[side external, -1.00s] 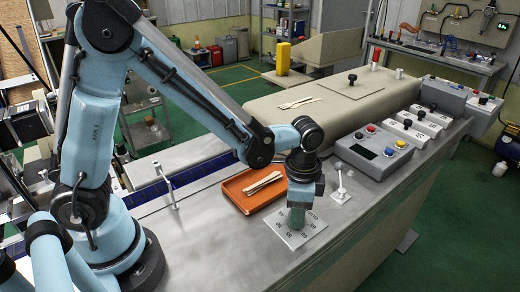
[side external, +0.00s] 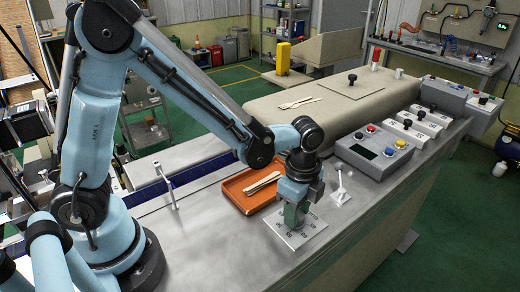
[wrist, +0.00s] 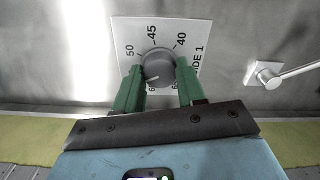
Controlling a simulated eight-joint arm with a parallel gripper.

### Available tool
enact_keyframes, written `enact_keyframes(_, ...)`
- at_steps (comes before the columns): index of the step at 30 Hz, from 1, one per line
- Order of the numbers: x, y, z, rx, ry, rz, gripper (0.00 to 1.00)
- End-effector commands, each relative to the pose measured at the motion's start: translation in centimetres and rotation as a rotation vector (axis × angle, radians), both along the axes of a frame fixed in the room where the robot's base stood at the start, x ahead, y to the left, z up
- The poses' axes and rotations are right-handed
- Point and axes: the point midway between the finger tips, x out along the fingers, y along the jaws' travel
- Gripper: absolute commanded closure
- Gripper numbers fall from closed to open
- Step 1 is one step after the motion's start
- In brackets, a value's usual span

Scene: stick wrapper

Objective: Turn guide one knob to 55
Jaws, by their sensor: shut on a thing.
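The guide one knob (wrist: 157,66) is a round grey knob on a white dial plate (wrist: 122,40) printed with numbers and a partly hidden "GUIDE 1". In the wrist view, 40, 45 and 50 are readable; the lower numbers are partly covered. A pale mark on the knob faces the lower side, but its exact reading is unclear. My gripper (wrist: 160,70) has its green fingers on either side of the knob, shut on it. In the side view, my gripper (side external: 293,222) points down over the dial plate (side external: 312,232) and hides the knob.
An orange tray (side external: 236,202) with wooden sticks is left of the dial. A white lever (side external: 340,182) stands close to the right, also in the wrist view (wrist: 268,75). A grey control box (side external: 370,155) is behind it. Bare metal bench lies in front.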

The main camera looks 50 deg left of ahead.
Motion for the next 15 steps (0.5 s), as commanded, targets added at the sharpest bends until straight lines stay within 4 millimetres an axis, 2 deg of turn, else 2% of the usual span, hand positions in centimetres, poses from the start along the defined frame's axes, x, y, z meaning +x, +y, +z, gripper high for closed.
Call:
enact_keyframes(11, 0.05, -0.05, -0.04, -0.002, -0.002, -0.003, 0.91)
enact_keyframes(12, 0.05, -0.06, -0.05, -0.002, -0.002, -0.003, 0.56)
enact_keyframes(15, 0.04, -0.05, -0.04, -0.002, -0.002, -0.003, 0.41)
